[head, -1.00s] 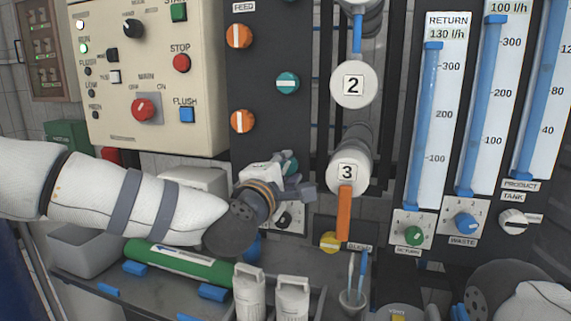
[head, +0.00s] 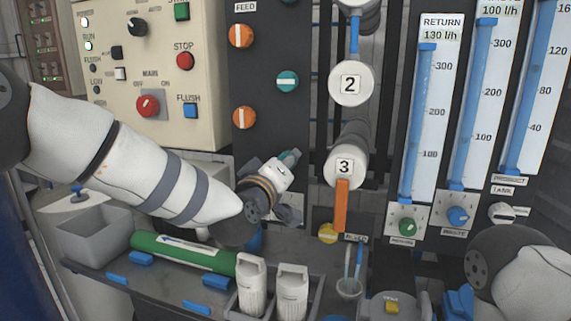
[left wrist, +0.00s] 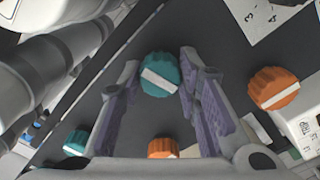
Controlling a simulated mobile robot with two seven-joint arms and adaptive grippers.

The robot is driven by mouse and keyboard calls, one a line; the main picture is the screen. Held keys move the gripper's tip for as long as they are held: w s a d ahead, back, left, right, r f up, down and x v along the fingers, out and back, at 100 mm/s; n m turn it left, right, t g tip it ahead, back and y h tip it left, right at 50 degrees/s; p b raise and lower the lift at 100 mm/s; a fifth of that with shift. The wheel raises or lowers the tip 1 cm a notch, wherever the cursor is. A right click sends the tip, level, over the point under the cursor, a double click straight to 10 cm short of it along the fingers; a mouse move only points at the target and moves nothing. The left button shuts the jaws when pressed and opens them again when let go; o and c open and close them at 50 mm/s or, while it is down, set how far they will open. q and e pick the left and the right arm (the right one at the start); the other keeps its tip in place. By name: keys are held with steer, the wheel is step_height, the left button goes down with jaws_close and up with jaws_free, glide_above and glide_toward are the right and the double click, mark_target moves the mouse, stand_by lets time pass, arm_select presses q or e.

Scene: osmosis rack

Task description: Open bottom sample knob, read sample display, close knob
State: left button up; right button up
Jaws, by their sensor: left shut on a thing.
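The bottom teal knob (head: 291,157) is on the dark panel, partly hidden behind my left gripper (head: 287,180) in the head view. In the left wrist view the teal knob (left wrist: 160,76) sits between the fingertips of my left gripper (left wrist: 160,88), which is shut on it. Its white stripe runs diagonally in that view. Another teal knob (head: 287,82) is higher on the panel, its stripe horizontal. I cannot make out a sample display reading. My right gripper is out of view; only part of my right arm shows at lower right.
Orange knobs (head: 241,36) line the panel's left side. A control box (head: 150,70) stands left. A pipe end marked 3 (head: 345,166), with an orange handle (head: 341,205), is close to the right. White bottles (head: 251,285) and a green cylinder (head: 184,253) are below.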

arm_select(q)
steer(key=shift+r+m, duration=0.1)
steer(key=shift+m, duration=1)
steer(key=o, duration=1.1)
steer(key=shift+o, duration=0.2)
steer(key=v, duration=1.2)
